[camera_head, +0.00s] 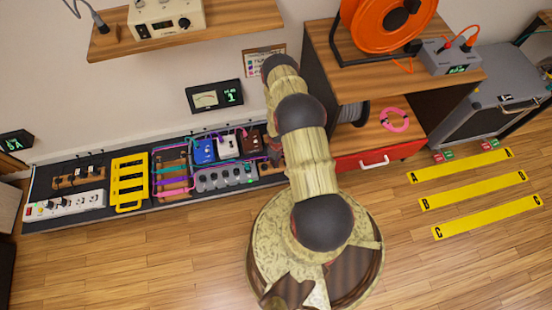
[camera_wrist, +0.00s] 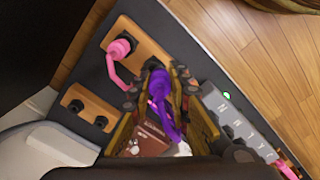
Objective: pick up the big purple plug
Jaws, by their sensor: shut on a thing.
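The big purple plug (camera_wrist: 157,84) is in the middle of the wrist view, with its purple cable (camera_wrist: 168,122) running down from it. My gripper (camera_wrist: 161,91) has one finger on each side of the plug and is shut on it. The plug's tip is by a black socket at the lower end of a wooden socket block (camera_wrist: 135,32). I cannot tell whether the tip is in the socket or just clear of it. In the head view my arm hides the plug and most of my gripper.
A pink plug (camera_wrist: 119,48) with a pink cable sits on the same block. A second wooden block (camera_wrist: 88,107) has empty sockets. A grey pedal row (camera_wrist: 236,125) is close on the right. In the head view, a red drawer (camera_head: 349,162) stands right of the dark pedalboard (camera_head: 80,216).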

